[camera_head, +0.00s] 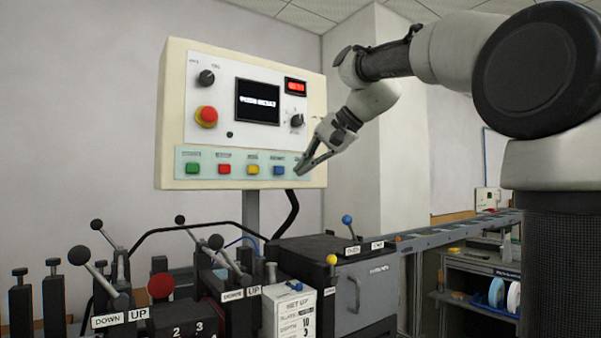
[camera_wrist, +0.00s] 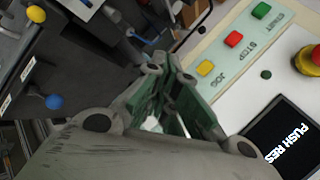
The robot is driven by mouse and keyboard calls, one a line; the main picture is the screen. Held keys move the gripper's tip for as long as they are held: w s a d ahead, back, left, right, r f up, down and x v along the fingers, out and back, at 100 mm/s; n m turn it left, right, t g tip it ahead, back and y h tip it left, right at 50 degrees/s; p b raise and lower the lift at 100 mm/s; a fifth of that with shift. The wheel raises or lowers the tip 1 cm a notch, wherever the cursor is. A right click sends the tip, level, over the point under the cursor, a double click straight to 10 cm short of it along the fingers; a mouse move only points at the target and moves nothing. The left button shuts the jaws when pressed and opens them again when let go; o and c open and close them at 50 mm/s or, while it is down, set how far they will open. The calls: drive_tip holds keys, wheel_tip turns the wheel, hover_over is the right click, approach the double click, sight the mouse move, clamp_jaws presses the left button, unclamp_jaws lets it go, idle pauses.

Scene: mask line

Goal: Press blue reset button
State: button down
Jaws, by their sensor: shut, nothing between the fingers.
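The blue button (camera_head: 279,170) is on the lower strip of the cream control panel (camera_head: 174,120), right of the yellow button. My gripper (camera_head: 300,170) is shut and empty, with its tips just right of the blue button, over the strip's right end. Whether the tips touch the panel cannot be told. In the wrist view my gripper (camera_wrist: 163,62) is beside the panel and the blue button does not show; the gripper may hide it.
Green (camera_head: 193,169), red (camera_head: 225,169) and yellow (camera_head: 253,169) buttons sit left of the blue one. A red emergency knob (camera_head: 206,116) and a screen (camera_head: 258,101) reading "PUSH RESET" are above. Levers (camera_head: 92,260) and a grey machine box (camera_head: 340,285) stand below.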

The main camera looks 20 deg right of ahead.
sight(283, 168)
drive_tip(key=shift+s+a+f, duration=0.1)
drive_tip(key=shift+a+f, duration=0.05)
drive_tip(key=w+a, duration=0.2)
drive_tip(key=w, duration=0.6)
drive_tip(key=shift+w+a, duration=0.2)
drive_tip(key=shift+a, duration=0.2)
drive_tip(key=shift+w, duration=0.15)
idle(1.3)
drive_tip(key=shift+w+a, duration=0.15)
drive_tip(key=shift+w, duration=0.1)
drive_tip(key=shift+w+a, duration=0.15)
drive_tip(key=shift+w, duration=0.3)
idle(0.8)
drive_tip(key=shift+s+d, duration=0.3)
drive_tip(key=shift+s, duration=0.55)
